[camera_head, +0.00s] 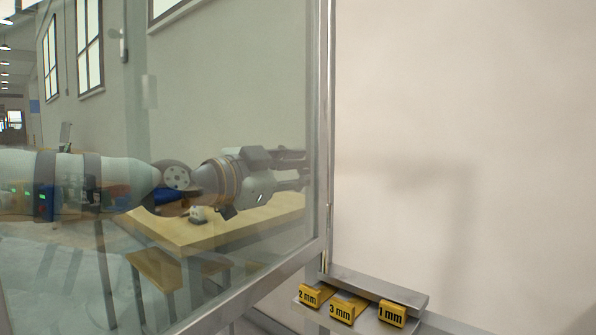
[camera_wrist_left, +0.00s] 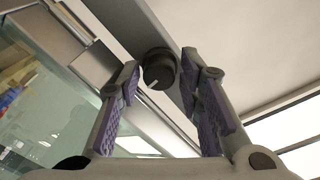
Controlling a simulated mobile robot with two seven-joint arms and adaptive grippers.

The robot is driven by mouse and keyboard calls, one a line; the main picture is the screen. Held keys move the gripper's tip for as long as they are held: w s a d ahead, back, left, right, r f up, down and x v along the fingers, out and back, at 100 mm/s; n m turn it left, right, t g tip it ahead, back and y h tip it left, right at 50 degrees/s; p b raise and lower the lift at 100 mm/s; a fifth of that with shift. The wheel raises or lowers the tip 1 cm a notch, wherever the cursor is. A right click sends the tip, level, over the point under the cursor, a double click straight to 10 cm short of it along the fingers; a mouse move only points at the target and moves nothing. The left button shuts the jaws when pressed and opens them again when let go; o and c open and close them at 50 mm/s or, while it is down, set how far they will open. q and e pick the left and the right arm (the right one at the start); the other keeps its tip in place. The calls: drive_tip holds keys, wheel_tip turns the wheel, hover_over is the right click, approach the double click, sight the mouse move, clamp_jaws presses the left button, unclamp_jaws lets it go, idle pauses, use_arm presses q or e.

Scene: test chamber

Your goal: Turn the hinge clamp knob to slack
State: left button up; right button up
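The clamp knob (camera_wrist_left: 158,68) is a round black knob with a short white mark, on the metal frame strip in the left wrist view. My left gripper (camera_head: 302,168) is seen through the glass panel in the head view, its fingers pointing right at the metal post. In the wrist view its two purple-padded fingers are open, one on each side of the knob, with visible gaps. I cannot tell whether the fingertips reach past the knob's face. The knob is not visible in the head view. My right gripper is in neither view.
The glass panel (camera_head: 225,100) with its metal post (camera_head: 325,130) stands before my left arm. A metal ledge (camera_head: 375,288) holds yellow blocks marked 2 mm (camera_head: 315,295), 3 mm (camera_head: 346,308) and 1 mm (camera_head: 392,313). A wooden table (camera_head: 215,230) shows through the glass.

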use_arm(q)
clamp_jaws()
drive_tip(key=shift+n, duration=3.4)
drive_tip(key=shift+f, duration=0.1)
